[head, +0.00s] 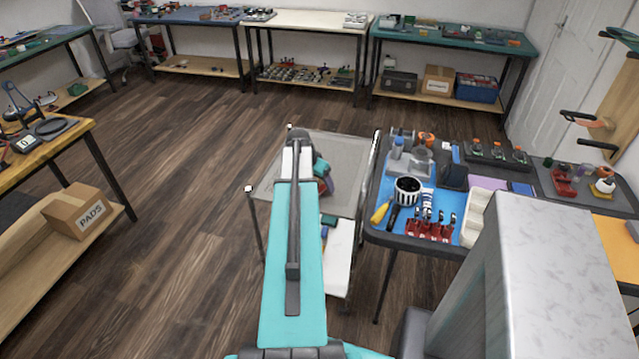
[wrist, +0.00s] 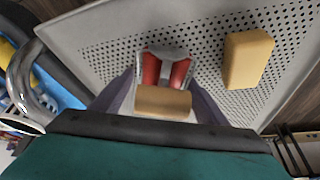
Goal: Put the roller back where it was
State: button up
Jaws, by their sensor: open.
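What looks like the roller (wrist: 163,102), a tan cylinder-like piece with a pale frame and red parts beyond it, shows in the middle of the wrist view over a grey perforated tray (wrist: 205,32). My gripper (wrist: 163,82) is open, with one dark purplish finger on each side of this piece. Whether the fingers touch it is not clear, and its lower part is hidden by my gripper body. In the head view my gripper (head: 323,178) is over the grey cart (head: 345,148), partly hidden by my turquoise arm. The roller cannot be made out there.
A yellow block (wrist: 247,58) lies on the tray right of my gripper. A metal rail (wrist: 22,78) runs along the left. The crowded blue-matted table (head: 372,222) stands close right of the cart. Open floor (head: 190,190) lies to the left.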

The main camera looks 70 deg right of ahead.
jog(key=shift+w+d+r+p, duration=0.1)
jog(key=shift+w+r+p, duration=0.15)
jog(key=shift+w+p, duration=0.1)
jog(key=shift+w+r, duration=0.1)
jog(key=shift+r, duration=0.15)
jog(key=b+v, duration=0.2)
jog(key=v, duration=0.9)
jog(key=shift+r, duration=0.35)
